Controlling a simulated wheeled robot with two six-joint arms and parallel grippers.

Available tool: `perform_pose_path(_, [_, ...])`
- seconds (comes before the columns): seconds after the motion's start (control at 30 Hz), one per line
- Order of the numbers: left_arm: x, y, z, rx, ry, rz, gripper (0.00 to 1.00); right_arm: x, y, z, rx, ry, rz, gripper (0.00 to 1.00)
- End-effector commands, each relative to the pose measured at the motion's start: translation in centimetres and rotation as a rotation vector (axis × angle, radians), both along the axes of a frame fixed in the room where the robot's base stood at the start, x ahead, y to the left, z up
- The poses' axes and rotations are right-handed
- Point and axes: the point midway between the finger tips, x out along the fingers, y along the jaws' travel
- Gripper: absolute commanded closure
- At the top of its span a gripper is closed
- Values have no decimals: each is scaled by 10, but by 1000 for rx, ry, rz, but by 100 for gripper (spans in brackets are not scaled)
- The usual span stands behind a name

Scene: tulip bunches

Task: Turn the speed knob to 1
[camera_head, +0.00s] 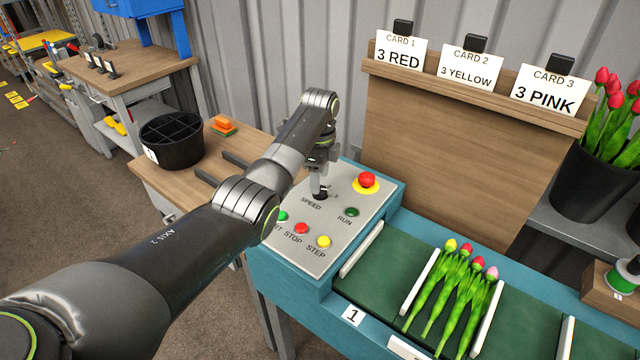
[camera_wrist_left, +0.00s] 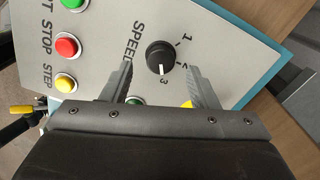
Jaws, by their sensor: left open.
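The black round speed knob (camera_wrist_left: 160,56) sits on the grey control panel (camera_wrist_left: 225,40), with the marks 1, 2 and 3 around one side. Its white pointer line is at the 3. In the head view the knob (camera_head: 320,196) shows under my left gripper (camera_head: 319,186), partly covered by it. In the left wrist view my left gripper (camera_wrist_left: 159,74) is open and empty. Its fingertips lie to either side of the knob, apart from it. My right gripper is not in view.
A red emergency button (camera_head: 367,180), a green RUN button (camera_head: 351,212) and the STOP (camera_head: 302,228) and STEP (camera_head: 323,241) buttons are close to the knob. Several tulips (camera_head: 455,295) lie on the green belt (camera_head: 530,325). The card board (camera_head: 440,140) stands behind.

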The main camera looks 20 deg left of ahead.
Motion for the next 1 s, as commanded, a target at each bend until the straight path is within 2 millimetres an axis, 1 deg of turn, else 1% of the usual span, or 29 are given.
perform_pose_path(0.03, [-1,0,-9,0,3,0,46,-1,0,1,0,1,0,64])
perform_pose_path(0.1, [0,0,-19,0,3,0,46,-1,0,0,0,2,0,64])
perform_pose_path(0.2, [0,0,-28,0,1,0,46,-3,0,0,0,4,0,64])
perform_pose_path(0.33, [0,0,-33,1,0,0,46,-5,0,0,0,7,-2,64])
perform_pose_path(0.57, [0,0,-33,1,-1,0,46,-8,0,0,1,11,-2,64])
perform_pose_path(0.67, [0,0,-33,0,0,0,56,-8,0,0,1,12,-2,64])
perform_pose_path(0.9, [0,0,-33,0,0,0,88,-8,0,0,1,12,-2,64])
perform_pose_path(0.93, [0,0,-33,0,0,0,91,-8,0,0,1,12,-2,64])
perform_pose_path(1.0, [0,0,-33,0,0,1,91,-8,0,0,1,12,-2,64])
